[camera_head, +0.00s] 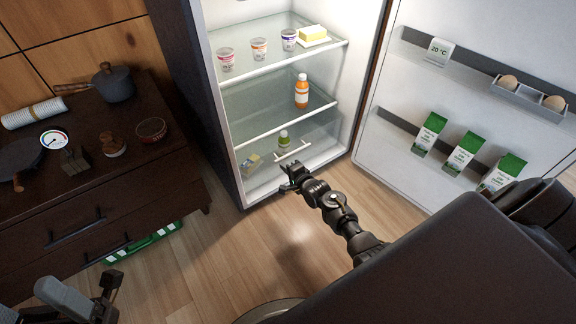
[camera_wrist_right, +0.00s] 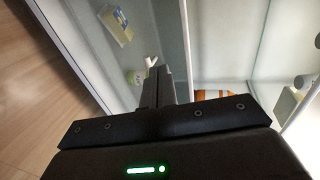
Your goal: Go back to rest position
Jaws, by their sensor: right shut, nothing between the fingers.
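My right gripper (camera_head: 291,174) is in front of the lower part of the open fridge (camera_head: 188,95), near its bottom compartment. Its fingers are together with nothing between them; they also show in the right wrist view (camera_wrist_right: 157,85), pointing into the fridge. My right arm reaches out to it from the lower right. My left gripper (camera_head: 108,292) is at the lower left, over the floor in front of the dark cabinet. It is partly cut off by the frame edge, and its jaws do not show clearly.
The fridge door (camera_head: 385,165) stands open on the right, with several green-white cartons. Inside are yogurt cups, butter (camera_head: 313,33), an orange bottle (camera_head: 301,91), a green bottle (camera_head: 284,138) and a yellowish pack (camera_head: 251,163). A dark cabinet (camera_head: 140,205) stands left. The wood floor (camera_head: 230,250) between is clear.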

